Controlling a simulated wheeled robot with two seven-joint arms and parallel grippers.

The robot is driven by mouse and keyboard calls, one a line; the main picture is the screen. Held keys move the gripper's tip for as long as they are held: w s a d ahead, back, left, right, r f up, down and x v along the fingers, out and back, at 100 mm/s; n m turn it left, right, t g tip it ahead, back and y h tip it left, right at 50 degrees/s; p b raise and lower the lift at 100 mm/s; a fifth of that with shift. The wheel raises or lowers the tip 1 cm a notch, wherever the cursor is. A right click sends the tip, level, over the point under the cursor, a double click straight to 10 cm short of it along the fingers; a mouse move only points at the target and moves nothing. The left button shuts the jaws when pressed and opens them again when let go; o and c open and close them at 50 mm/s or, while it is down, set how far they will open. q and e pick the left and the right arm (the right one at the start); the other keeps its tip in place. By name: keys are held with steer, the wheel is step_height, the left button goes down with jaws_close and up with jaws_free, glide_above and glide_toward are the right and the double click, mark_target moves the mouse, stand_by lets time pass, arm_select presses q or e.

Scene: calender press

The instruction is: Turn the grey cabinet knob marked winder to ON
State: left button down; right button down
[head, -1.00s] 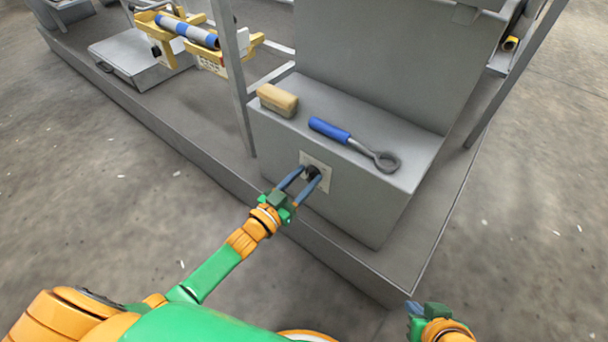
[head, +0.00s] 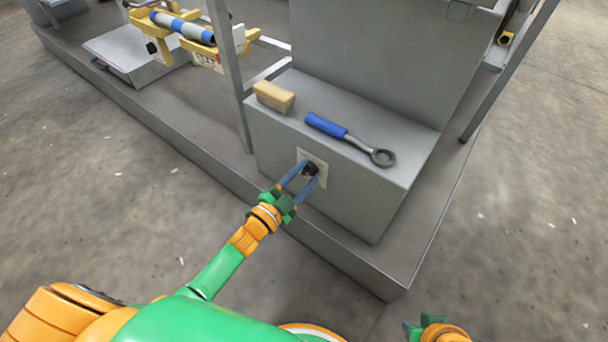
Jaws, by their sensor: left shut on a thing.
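The grey cabinet (head: 352,205) stands on the machine's plinth. On its front face is a light label plate (head: 322,184) with a small dark knob (head: 311,170). The plate's lettering is too small to read. My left gripper (head: 307,172) reaches the plate from the lower left and is shut on the knob, one finger on each side. The fingers hide part of the knob, and I cannot tell its pointer position. My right gripper (head: 413,327) is low at the bottom edge, away from the cabinet and partly cut off; its jaws are not clear.
A tan block (head: 274,97) and a blue-handled ring wrench (head: 345,137) lie on the cabinet's top ledge. A grey post (head: 230,75) rises left of the cabinet. A yellow roller stand (head: 190,35) is at upper left. The floor at right is clear.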

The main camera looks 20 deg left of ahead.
arm_select(q)
steer(key=shift+m, duration=0.3)
stand_by(0.4)
steer(key=shift+c, duration=1.7)
jaws_free()
arm_select(e)
steer(key=shift+r, duration=0.1)
arm_select(q)
steer(key=p+v, duration=0.2)
steer(key=v, duration=0.5)
arm_select(e)
steer(key=x, duration=0.5)
steer(key=shift+s+d+f, duration=0.1)
steer(key=shift+s+f, duration=0.1)
steer(key=shift+s, duration=0.1)
